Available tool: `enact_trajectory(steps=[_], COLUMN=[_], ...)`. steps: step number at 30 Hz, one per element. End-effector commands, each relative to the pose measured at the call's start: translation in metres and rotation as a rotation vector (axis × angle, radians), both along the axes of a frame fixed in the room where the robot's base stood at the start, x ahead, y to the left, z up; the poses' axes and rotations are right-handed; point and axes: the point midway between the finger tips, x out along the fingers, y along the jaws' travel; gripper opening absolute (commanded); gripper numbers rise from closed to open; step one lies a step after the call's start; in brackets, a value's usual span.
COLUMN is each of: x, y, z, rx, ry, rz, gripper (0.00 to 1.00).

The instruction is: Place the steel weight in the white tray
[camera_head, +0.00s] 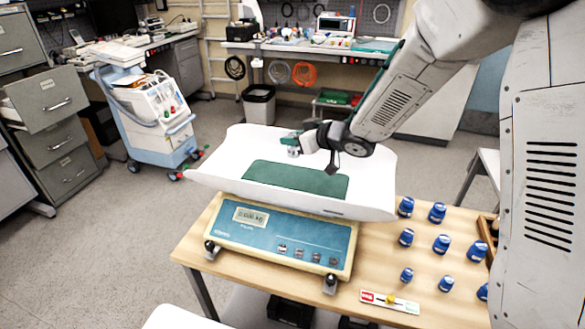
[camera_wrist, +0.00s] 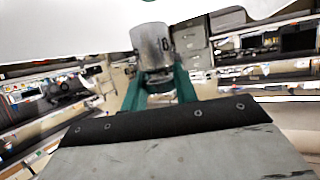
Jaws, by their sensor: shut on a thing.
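The white tray (camera_head: 225,165) is a wide, shallow pan on top of a blue scale (camera_head: 275,240), with a green mat (camera_head: 295,180) in its middle. My gripper (camera_head: 294,142) reaches in from the right and is over the far part of the tray. In the wrist view, its green fingers (camera_wrist: 160,80) are shut on the steel weight (camera_wrist: 152,46), a grey cylinder with a dark mark. A white surface (camera_wrist: 80,25), apparently the tray, fills the top of that view. I cannot tell whether the weight touches the tray.
The scale stands on a wooden table (camera_head: 385,265). Several blue bottles (camera_head: 441,243) stand on the table at the right, near a small red and white strip (camera_head: 390,301). A blue and white cart (camera_head: 150,120) stands on the floor at left.

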Motion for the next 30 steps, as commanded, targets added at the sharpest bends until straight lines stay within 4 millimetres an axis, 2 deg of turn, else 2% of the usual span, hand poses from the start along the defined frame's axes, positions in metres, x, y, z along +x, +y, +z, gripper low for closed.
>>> enact_trajectory(steps=[3, 6, 14, 19, 30], x=[0.0, 0.0, 0.0, 0.0, 0.0], y=[-0.002, -0.002, 0.0, 0.001, 0.002], z=[-0.025, -0.04, -0.06, -0.084, -0.089], rx=[0.0, 0.001, 0.001, 0.001, 0.001], ry=[0.006, 0.004, 0.001, 0.003, -0.001], rz=[-0.002, -0.002, 0.001, 0.002, 0.002], gripper=[0.0, 0.0, 0.0, 0.0, 0.0])
